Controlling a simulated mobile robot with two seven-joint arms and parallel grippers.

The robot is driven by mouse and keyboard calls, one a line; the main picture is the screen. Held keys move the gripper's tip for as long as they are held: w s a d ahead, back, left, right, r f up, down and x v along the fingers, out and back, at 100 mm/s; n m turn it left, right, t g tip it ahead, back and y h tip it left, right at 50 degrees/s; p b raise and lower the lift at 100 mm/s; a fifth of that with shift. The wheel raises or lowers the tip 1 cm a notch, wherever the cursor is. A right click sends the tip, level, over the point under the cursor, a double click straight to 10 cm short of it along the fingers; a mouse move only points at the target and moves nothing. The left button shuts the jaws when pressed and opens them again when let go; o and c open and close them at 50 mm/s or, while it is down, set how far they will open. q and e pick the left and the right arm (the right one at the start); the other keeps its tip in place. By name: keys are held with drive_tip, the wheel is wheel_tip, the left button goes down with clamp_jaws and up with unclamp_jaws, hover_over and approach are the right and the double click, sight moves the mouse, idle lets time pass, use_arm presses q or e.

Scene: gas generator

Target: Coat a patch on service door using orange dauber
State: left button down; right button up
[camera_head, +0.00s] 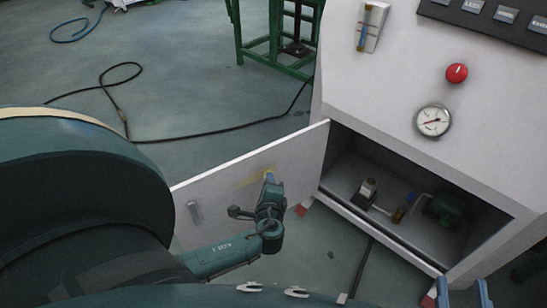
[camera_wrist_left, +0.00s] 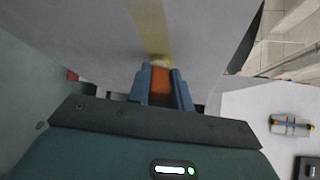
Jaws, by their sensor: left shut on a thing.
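The white service door (camera_head: 303,155) stands swung open from the cabinet. A yellow streak (camera_head: 250,180) is on its face; in the left wrist view it is a yellow band (camera_wrist_left: 150,25) running up from the dauber. My left gripper (camera_head: 268,179) is at the door, its blue fingers (camera_wrist_left: 161,82) shut on the orange dauber (camera_wrist_left: 160,88). The dauber's pale tip (camera_wrist_left: 155,62) meets the lower end of the band; exact contact is hard to tell. The dauber is mostly hidden in the head view. My right gripper (camera_head: 463,292) is open and empty at the bottom right edge.
The white cabinet (camera_head: 395,75) carries a gauge (camera_head: 433,120) and red button (camera_head: 457,73). Its open compartment (camera_head: 345,150) holds a green motor (camera_head: 445,208) and fittings. The door handle (camera_head: 194,212) sticks out left of the streak. A black cable (camera_head: 220,138) crosses the floor.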

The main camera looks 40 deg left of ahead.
use_arm(q)
drive_tip(key=shift+s+a+p, duration=1.4)
drive_tip(key=shift+s+a, duration=0.5)
drive_tip(key=shift+s, duration=3.25)
drive_tip(key=shift+w+d+b, duration=0.25)
drive_tip(key=shift+w+d, duration=0.35)
drive_tip(key=shift+w, duration=1.15)
drive_tip(key=shift+w+d+b, duration=0.2)
drive_tip(key=shift+w+d, duration=0.4)
drive_tip(key=shift+w, duration=1.2)
drive_tip(key=shift+w+d+b, duration=0.25)
drive_tip(key=shift+w+d, duration=0.35)
drive_tip(key=shift+w, duration=1.15)
drive_tip(key=w, duration=0.1)
drive_tip(key=w+d+b, duration=0.1)
drive_tip(key=w, duration=0.1)
drive_tip(key=shift+d, duration=0.15)
drive_tip(key=shift+d, duration=0.15)
